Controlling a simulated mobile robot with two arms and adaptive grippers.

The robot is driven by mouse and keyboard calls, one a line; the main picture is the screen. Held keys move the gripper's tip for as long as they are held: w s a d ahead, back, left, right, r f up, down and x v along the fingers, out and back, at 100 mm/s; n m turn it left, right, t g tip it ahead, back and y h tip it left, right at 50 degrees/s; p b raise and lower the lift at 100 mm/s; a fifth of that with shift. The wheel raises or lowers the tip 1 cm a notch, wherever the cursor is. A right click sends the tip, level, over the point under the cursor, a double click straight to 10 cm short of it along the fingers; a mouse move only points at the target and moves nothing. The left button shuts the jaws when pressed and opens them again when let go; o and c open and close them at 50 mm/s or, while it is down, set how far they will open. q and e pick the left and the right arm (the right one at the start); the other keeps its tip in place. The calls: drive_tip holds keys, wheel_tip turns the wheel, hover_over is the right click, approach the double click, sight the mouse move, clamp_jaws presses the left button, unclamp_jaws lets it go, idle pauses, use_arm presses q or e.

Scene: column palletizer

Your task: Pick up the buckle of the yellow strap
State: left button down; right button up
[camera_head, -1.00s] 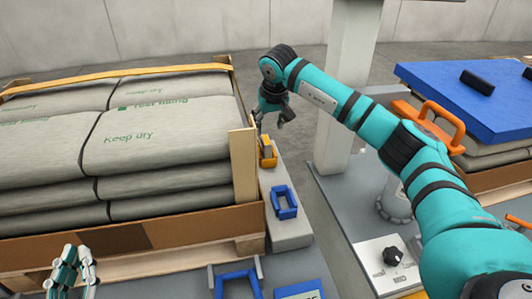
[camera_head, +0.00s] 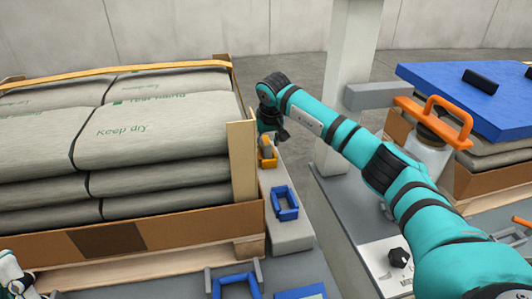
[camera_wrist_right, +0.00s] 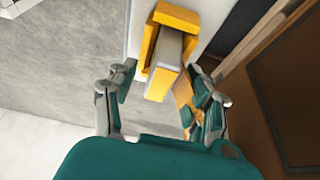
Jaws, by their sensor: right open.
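The yellow strap (camera_head: 120,73) runs across the top of the stacked grey bags (camera_head: 150,125). Its yellow buckle (camera_head: 267,160), with a grey middle part, sits at the far end of a narrow grey ledge beside the pallet. My right gripper (camera_head: 273,134) is just above the buckle and hides part of it. In the right wrist view, the buckle (camera_wrist_right: 158,83) lies between the spread fingers of the right gripper (camera_wrist_right: 163,88), and yellow webbing (camera_wrist_right: 184,97) shows near the right-hand finger. My left gripper (camera_head: 16,277) is at the lower left edge, partly cut off.
A wooden corner post (camera_head: 242,160) stands close to the left of the buckle. A blue buckle (camera_head: 285,203) lies nearer on the ledge, and a blue frame (camera_head: 236,285) below. At right are an orange handle (camera_head: 455,108), a blue board (camera_head: 475,95) and a grey post (camera_head: 350,85).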

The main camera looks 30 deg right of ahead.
clamp_jaws()
idle(0.4)
drive_tip(key=shift+r, duration=0.1)
